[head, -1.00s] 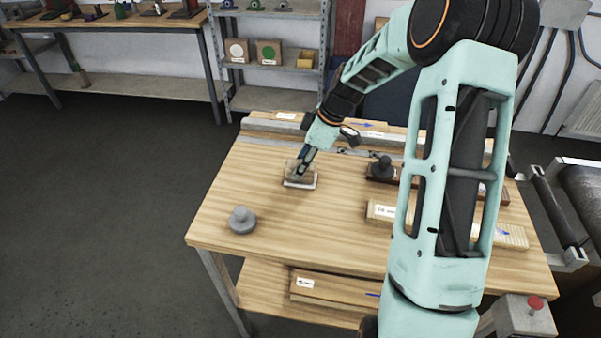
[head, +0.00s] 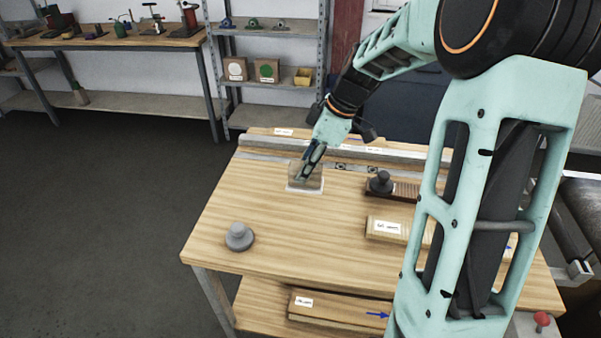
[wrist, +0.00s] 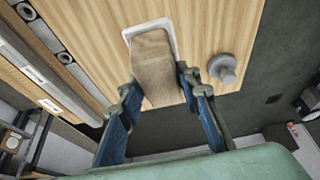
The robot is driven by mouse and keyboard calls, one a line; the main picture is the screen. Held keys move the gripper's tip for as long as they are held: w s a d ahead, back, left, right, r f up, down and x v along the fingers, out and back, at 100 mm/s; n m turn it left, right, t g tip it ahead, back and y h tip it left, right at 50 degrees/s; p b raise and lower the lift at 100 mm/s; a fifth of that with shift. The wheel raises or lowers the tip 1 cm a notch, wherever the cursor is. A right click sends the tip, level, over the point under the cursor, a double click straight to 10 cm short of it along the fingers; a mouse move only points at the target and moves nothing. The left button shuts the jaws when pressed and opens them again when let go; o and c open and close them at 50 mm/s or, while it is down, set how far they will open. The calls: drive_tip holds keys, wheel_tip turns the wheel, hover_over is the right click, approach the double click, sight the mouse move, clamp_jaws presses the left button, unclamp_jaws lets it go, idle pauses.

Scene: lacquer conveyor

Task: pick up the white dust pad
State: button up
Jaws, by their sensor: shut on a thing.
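The dust pad (wrist: 152,52) looks tan, not white, in the wrist view, with a soft-looking face. My gripper (wrist: 158,80) is shut on it, one finger at each side. A shallow white-rimmed tray (wrist: 129,33) shows behind the pad's far end; the pad hides most of it. In the head view the pad (head: 316,176) is held by my gripper (head: 303,177) over the tray's white edge (head: 305,190), at the back left of the wooden table. The pad seems to be above the tray, but I cannot tell the gap.
A grey knobbed piece (head: 239,238) stands at the table's front left. A dark knobbed block (head: 381,184) and a labelled wooden box (head: 385,229) are to the right. A metal rail (head: 265,146) runs along the back. The table's front middle is clear.

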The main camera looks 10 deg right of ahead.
drive_tip(key=s+d+r, duration=0.1)
drive_tip(key=s+r, duration=0.1)
drive_tip(key=s, duration=0.2)
drive_tip(key=s+r+b, duration=0.1)
drive_tip(key=s+r, duration=0.1)
drive_tip(key=s, duration=0.3)
drive_tip(key=shift+s+d+r, duration=0.2)
drive_tip(key=shift+d+r, duration=0.15)
drive_tip(key=o, duration=0.5)
drive_tip(key=c, duration=0.3)
drive_tip(key=shift+d, duration=0.1)
